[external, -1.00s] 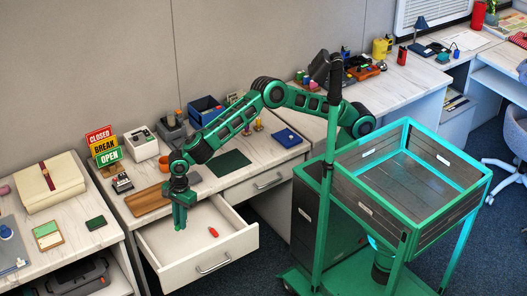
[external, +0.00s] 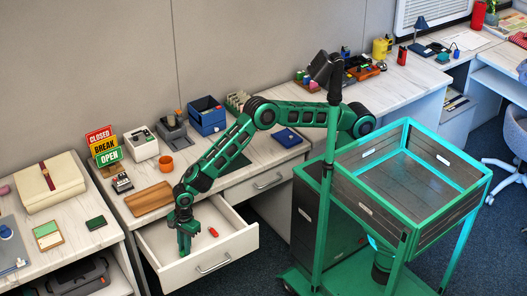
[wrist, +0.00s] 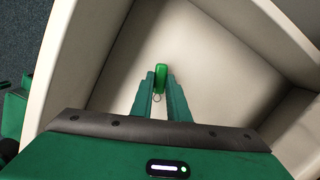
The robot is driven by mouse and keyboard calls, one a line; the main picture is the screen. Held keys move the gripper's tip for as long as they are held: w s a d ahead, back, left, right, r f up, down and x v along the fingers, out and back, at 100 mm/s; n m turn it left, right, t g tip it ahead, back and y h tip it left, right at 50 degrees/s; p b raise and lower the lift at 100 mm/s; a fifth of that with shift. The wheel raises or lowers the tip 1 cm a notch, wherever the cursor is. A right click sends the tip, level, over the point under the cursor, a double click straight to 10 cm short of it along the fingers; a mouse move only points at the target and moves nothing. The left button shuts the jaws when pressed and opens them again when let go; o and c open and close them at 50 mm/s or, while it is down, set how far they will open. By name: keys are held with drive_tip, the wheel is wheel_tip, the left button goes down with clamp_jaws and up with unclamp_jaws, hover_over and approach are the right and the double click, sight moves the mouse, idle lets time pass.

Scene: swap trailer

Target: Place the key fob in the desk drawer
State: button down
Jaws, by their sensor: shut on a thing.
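My gripper (external: 184,246) reaches down into the open desk drawer (external: 231,255). In the wrist view, the gripper's fingers (wrist: 162,88) are shut on a small bright green key fob (wrist: 161,74) with a thin metal ring by its near end. The key fob is between the fingertips, over the pale drawer floor (wrist: 205,60). I cannot tell whether it touches the floor. In the external view the key fob is hidden by the gripper.
A small red object (external: 213,232) lies in the drawer. The drawer's front and side walls stand close around my gripper.

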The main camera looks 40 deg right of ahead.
drive_tip(key=shift+f, duration=0.85)
drive_tip(key=c, duration=1.7)
unclamp_jaws()
drive_tip(key=shift+f, duration=0.1)
drive_tip(key=r, duration=0.4)
drive_tip(key=d+r, duration=0.1)
drive_tip(key=r, duration=0.7)
drive_tip(key=shift+w+d, duration=0.3)
drive_tip(key=shift+d, duration=0.05)
drive_tip(key=shift+r, duration=0.1)
